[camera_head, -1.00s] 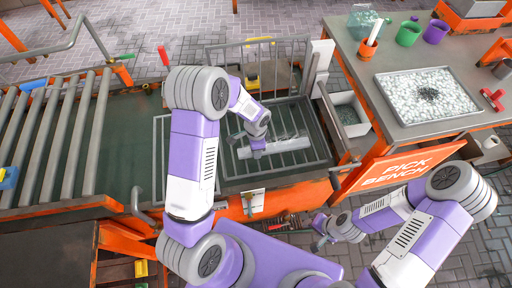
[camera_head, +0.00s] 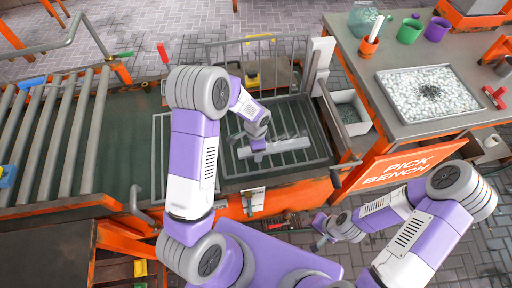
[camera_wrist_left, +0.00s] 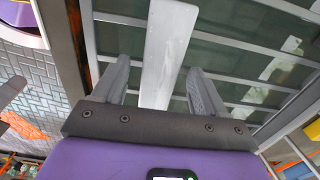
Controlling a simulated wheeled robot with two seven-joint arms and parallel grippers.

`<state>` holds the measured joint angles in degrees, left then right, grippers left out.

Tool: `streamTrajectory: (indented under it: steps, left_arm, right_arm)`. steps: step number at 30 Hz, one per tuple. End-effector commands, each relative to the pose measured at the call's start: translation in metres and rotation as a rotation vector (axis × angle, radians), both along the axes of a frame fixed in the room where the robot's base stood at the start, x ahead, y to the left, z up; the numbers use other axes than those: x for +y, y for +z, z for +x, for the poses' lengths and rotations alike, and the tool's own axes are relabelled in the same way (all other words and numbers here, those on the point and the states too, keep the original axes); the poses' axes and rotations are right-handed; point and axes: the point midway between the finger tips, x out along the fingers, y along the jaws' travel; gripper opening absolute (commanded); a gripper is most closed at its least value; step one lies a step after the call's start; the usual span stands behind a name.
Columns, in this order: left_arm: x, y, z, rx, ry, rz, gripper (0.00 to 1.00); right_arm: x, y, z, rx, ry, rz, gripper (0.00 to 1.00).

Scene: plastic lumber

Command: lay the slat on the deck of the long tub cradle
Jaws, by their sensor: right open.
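The slat (camera_head: 285,146) is a pale grey flat strip lying across the dark bars of the long tub cradle's deck (camera_head: 232,165) in the head view. In the left wrist view the slat (camera_wrist_left: 168,45) runs away from between my left gripper's fingers (camera_wrist_left: 160,85). The fingers are apart, with a gap on each side of the slat. In the head view my left gripper (camera_head: 257,143) is at the slat's left part and hides some of it. My right gripper (camera_head: 320,230) is open and empty near the cradle's front edge, well apart from the slat.
The pick bench (camera_head: 430,127) stands at the right with a tray of white pellets (camera_head: 383,95), a green cup (camera_head: 409,31) and a purple cup (camera_head: 436,29). A roller conveyor (camera_head: 45,135) is at the left. An upright rail (camera_head: 250,62) stands behind the cradle.

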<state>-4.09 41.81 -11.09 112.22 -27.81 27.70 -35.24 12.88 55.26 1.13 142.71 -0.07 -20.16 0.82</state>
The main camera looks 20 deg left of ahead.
Motion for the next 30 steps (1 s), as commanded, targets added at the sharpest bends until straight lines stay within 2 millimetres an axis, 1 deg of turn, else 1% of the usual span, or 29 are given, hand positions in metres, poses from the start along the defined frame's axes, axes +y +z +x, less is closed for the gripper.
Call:
streamTrajectory:
  steps: [5,8,11,16,21,24,30]
  left_arm:
    - [0.0,0.0,0.0,0.001,0.0,0.0,0.72]
    - [0.0,0.006,0.0,0.0,0.0,0.0,0.72]
    - [0.0,0.021,0.001,-0.003,0.001,-0.001,0.72]
    - [0.0,0.051,0.0,-0.003,0.0,-0.001,0.72]
    - [0.0,0.071,0.0,-0.002,-0.001,-0.001,0.72]
    - [0.0,0.075,0.0,0.0,-0.001,0.0,0.72]
    - [0.0,0.076,0.0,0.001,-0.001,0.0,0.72]
  right_arm:
    - [0.0,0.0,0.0,0.0,0.0,0.0,0.43]
    - [0.0,0.002,0.0,0.0,0.0,0.0,0.43]
    - [0.0,0.008,0.0,0.0,0.0,0.0,0.43]
    - [0.0,0.018,0.0,0.0,0.0,0.0,0.43]
    - [0.0,0.024,0.0,0.0,0.0,0.0,0.43]
    - [0.0,0.025,0.0,0.0,0.0,0.0,0.43]
    - [0.0,0.024,0.0,0.0,0.0,0.0,0.43]
